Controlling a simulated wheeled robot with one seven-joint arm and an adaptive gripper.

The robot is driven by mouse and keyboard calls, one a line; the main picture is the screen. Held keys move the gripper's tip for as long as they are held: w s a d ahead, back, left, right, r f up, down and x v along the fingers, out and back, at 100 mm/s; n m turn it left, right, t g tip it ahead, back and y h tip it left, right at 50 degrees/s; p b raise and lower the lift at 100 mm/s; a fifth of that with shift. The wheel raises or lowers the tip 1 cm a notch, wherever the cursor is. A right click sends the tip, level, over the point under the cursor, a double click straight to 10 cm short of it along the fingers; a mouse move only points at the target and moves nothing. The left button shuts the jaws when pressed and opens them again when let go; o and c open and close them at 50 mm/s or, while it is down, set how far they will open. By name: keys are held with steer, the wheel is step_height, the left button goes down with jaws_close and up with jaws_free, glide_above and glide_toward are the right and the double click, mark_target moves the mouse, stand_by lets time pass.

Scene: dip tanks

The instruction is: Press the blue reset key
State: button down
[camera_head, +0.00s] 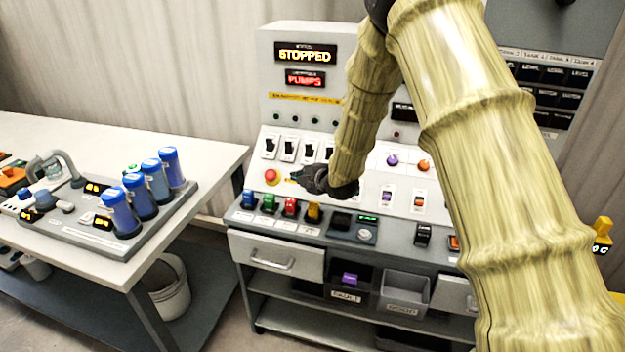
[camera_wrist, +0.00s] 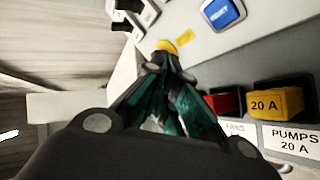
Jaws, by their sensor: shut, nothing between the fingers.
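The blue reset key (camera_wrist: 224,13), with white lettering on its face, sits in a pale frame on the panel at the top of the wrist view. In the head view I cannot make it out; my gripper and arm cover that part of the panel. My gripper (camera_head: 301,178) is in front of the panel's lower middle, just right of the red stop button (camera_head: 271,177). In the wrist view its dark green fingers (camera_wrist: 164,55) are shut and empty. Their tips are below and left of the blue key, apart from it in the picture.
The panel (camera_head: 270,95) shows STOPPED and PUMPS lit. Below my gripper stand blue, green, red (camera_head: 290,207) and yellow (camera_head: 313,213) plug-in blocks; the yellow one (camera_wrist: 275,102) is close right of my fingers. Black switches (camera_head: 289,149) are above. A bench (camera_head: 215,157) stands left.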

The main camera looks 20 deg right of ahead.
steer(key=d+f, duration=0.1)
steer(key=w+d+f+b, duration=0.1)
steer(key=f, duration=0.1)
steer(key=w+f+b, duration=0.1)
steer(key=shift+w+d+f, duration=0.1)
steer(key=shift+d+f, duration=0.1)
steer(key=shift+d, duration=0.2)
steer(key=shift+w+d+f+b, duration=0.4)
steer(key=shift+w+f+b, duration=0.25)
steer(key=shift+f, duration=0.2)
stand_by(1.3)
steer(key=shift+w+d+f+b, duration=0.15)
steer(key=shift+w+f+b, duration=0.1)
steer(key=shift+f+b, duration=0.05)
